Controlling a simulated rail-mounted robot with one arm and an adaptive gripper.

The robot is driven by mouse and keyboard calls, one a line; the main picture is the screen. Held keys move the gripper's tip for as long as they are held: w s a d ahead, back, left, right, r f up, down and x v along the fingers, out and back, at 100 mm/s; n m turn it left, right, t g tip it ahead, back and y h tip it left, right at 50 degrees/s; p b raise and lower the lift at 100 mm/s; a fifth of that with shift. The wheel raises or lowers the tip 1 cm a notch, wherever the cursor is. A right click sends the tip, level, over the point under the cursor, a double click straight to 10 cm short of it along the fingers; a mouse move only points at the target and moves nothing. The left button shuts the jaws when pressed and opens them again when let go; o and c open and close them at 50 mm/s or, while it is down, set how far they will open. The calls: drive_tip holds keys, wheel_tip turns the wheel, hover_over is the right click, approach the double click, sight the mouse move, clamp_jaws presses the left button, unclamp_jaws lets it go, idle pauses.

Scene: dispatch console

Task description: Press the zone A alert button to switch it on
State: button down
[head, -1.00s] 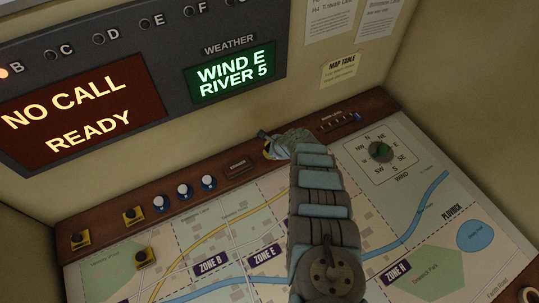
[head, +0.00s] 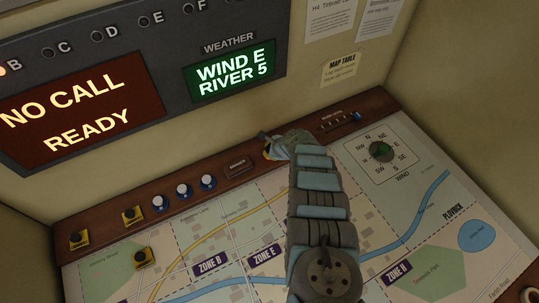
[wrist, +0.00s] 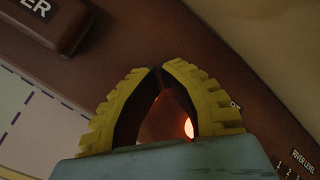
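My gripper (head: 268,146) is above the brown rear strip of the console, right of the "ANSWER" button, with its tip turned away from me in the head view. In the wrist view its yellow fingers (wrist: 159,68) meet at the tips. Brown console and a glowing orange-white spot (wrist: 188,127) show between them; nothing is clearly held. Black buttons on yellow bases stand at the left: one at the left end (head: 78,239), one beside it (head: 132,213) and one in front (head: 143,257). I cannot read a zone A label on any.
Three blue-and-white knobs (head: 183,190) and the dark "ANSWER" button (head: 240,166) sit on the rear strip. River level controls (head: 340,120) and a wind dial (head: 381,150) are to the right. A zone map (head: 225,225) covers the desk. The call display (head: 82,108) stands behind.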

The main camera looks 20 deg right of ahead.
drive_tip(key=shift+r+p, duration=0.45)
drive_tip(key=shift+p, duration=0.05)
idle(0.3)
wheel_tip(320, 180, up, 6)
drive_tip(key=p, duration=0.6)
idle(0.6)
